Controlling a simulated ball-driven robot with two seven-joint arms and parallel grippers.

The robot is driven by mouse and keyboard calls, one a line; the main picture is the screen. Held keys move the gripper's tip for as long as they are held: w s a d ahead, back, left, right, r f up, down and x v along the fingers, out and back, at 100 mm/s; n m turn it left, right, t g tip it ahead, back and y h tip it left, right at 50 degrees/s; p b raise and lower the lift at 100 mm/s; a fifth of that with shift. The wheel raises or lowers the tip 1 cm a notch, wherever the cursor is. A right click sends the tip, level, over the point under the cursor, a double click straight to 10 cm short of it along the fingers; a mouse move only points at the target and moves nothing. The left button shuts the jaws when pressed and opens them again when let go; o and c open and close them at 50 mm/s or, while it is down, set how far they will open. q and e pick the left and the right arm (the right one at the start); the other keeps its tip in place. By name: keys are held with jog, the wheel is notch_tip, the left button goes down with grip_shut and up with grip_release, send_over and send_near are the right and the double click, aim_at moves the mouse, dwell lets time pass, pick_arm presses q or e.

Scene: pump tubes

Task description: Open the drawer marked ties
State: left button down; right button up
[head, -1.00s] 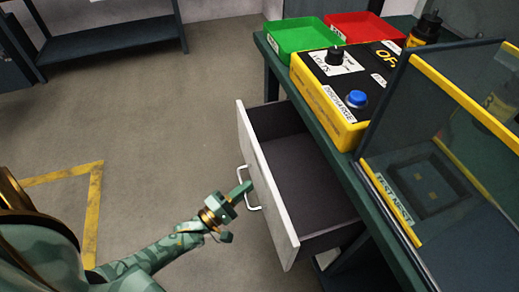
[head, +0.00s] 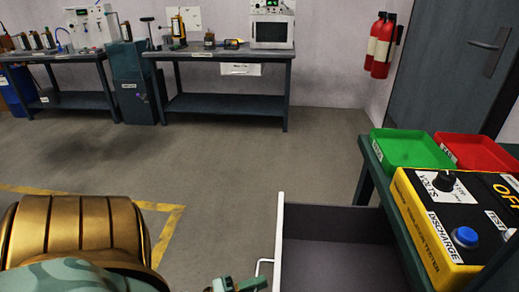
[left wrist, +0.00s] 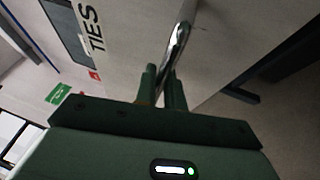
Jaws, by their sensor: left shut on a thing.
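The drawer (head: 335,262) stands well pulled out from under the bench at the lower right of the head view, and its visible inside is empty. Its pale front panel (head: 279,240) carries a metal handle (head: 261,268). In the left wrist view the front bears a TIES label (left wrist: 92,28). My left gripper (head: 238,287) is at the handle, partly cut off by the bottom edge of the head view. In the left wrist view its fingers (left wrist: 163,88) are shut on the handle (left wrist: 181,38). My right gripper is not in view.
On the bench above the drawer are a green tray (head: 408,150), a red tray (head: 470,150) and a yellow control box (head: 430,232) with a blue button. Far benches (head: 225,103) line the back wall. The floor left of the drawer is clear, with yellow tape (head: 165,235).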

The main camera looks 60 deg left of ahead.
pick_arm(q)
jog(key=c, duration=1.5)
grip_release()
jog(key=shift+s, duration=0.1)
